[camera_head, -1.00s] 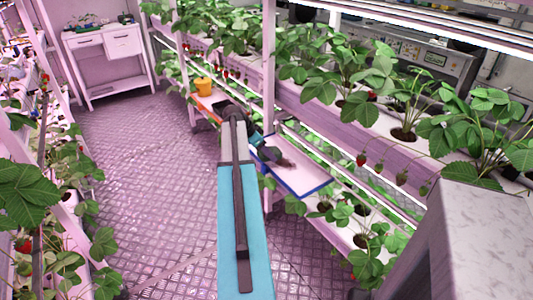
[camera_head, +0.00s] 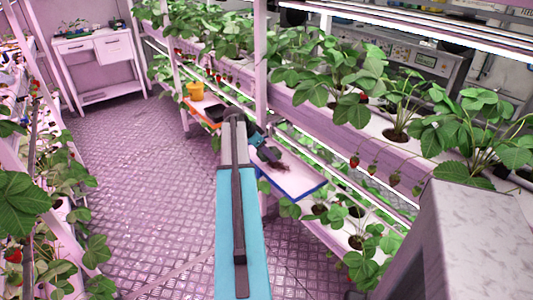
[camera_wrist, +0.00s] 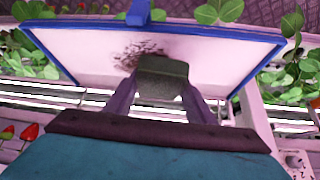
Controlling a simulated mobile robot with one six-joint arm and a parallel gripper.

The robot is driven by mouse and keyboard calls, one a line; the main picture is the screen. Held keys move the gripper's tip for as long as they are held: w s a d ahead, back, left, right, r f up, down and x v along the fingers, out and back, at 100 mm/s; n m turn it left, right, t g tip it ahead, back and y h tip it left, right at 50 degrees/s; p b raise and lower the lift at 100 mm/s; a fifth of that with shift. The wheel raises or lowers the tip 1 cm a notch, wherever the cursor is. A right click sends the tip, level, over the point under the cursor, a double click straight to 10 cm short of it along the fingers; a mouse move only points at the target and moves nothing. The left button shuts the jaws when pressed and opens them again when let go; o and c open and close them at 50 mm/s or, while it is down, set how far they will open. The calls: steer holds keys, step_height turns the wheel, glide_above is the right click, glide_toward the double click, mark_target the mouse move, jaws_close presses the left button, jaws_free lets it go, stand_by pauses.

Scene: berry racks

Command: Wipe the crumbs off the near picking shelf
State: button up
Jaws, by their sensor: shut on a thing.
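The near picking shelf (camera_head: 305,184) is a pale board with a blue rim on the right-hand rack. In the wrist view the shelf (camera_wrist: 225,53) spreads across the upper picture, with a patch of dark brown crumbs (camera_wrist: 130,55) near its middle. The crumbs also show as a small dark patch in the head view (camera_head: 283,168). My gripper (camera_wrist: 160,92) is shut on a dark grey-green block (camera_wrist: 163,70), which looks like a sponge. The block is right beside the crumbs and hides part of them. I cannot tell whether it touches the board.
Strawberry plants (camera_head: 345,80) line the rack above and below the near shelf. A rack post (camera_head: 261,60) stands close to my arm. The floor aisle (camera_head: 140,170) at left is clear.

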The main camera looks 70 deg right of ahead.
mark_target(274, 149)
steer(key=shift+s+d+r, duration=0.1)
steer(key=shift+s+d, duration=0.35)
steer(key=shift+d, duration=0.3)
steer(key=shift+s+d, duration=0.45)
steer(key=shift+d, duration=0.3)
steer(key=shift+s+d+r+b, duration=0.15)
steer(key=shift+s+d, duration=0.35)
steer(key=shift+d, duration=0.25)
steer(key=shift+s+d+f+b, duration=0.15)
steer(key=shift+s+d, duration=0.35)
steer(key=shift+d, duration=0.25)
steer(key=shift+r, duration=0.2)
steer(key=shift+r+p, duration=1.15)
steer(key=shift+r, duration=1.75)
steer(key=shift+r, duration=0.15)
steer(key=shift+r+p, duration=0.55)
steer(key=shift+r, duration=0.8)
